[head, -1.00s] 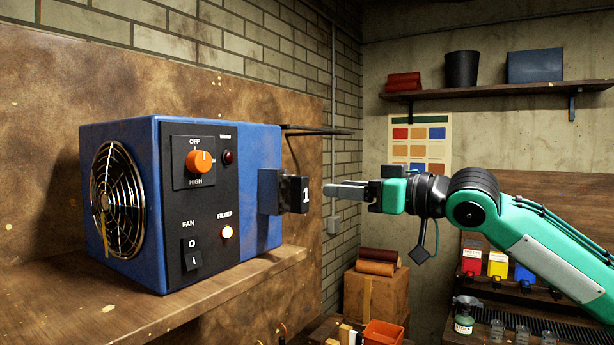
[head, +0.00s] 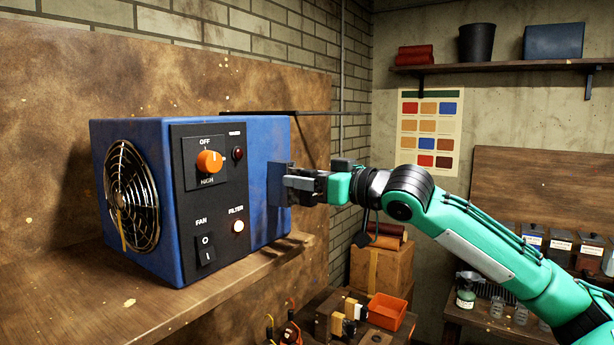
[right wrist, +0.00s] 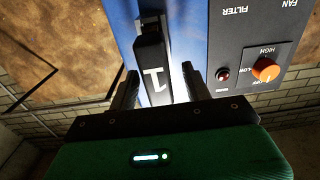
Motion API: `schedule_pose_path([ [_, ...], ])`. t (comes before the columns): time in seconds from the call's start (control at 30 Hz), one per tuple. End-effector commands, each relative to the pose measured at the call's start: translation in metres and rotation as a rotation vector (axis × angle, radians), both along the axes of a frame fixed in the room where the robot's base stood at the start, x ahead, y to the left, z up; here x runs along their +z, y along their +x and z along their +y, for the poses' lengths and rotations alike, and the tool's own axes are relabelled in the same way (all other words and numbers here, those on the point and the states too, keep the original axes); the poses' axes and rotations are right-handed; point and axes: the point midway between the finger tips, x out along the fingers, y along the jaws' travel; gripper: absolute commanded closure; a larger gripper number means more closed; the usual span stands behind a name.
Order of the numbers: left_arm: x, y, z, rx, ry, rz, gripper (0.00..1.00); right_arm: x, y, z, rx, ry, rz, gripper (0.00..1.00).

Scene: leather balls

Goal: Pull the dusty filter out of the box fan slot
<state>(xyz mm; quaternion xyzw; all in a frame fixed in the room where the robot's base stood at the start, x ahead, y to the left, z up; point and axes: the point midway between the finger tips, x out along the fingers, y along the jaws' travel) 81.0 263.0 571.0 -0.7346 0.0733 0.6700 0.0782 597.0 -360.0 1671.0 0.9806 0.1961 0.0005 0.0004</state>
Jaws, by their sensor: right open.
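The blue box fan (head: 270,148) stands on a wooden shelf, its round grille to the left and its black control panel facing me. My right gripper (head: 290,190) has reached that side and covers most of the handle in the head view. In the right wrist view, the open fingers of my right gripper (right wrist: 159,88) stand one on each side of the handle, with gaps showing. The filter's body is hidden inside the fan. My left gripper is not in view.
The fan sits on the wooden shelf (head: 190,300), near a brown wall panel. A dark bar (head: 320,113) juts out behind the fan. Below right are an orange bin (head: 386,312) and a cardboard box (head: 380,268). The panel's filter lamp (head: 238,226) glows white.

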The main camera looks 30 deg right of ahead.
Motion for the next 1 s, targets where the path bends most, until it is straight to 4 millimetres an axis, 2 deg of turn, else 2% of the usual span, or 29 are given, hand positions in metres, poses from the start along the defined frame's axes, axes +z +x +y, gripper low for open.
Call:
schedule_pose_path([
  [0.13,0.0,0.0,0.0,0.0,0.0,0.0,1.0,0.0,0.0,0.0,0.0,0.0,0.0,0.53],
  [0.37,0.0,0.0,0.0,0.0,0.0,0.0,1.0,0.0,0.0,0.0,0.0,0.0,0.0,0.98],
  [0.4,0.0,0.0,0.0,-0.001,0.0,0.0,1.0,0.0,0.0,0.0,0.0,0.0,0.0,1.0],
  [1.0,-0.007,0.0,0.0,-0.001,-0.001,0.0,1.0,-0.001,-0.016,-0.008,-0.001,0.0,0.0,1.0],
])
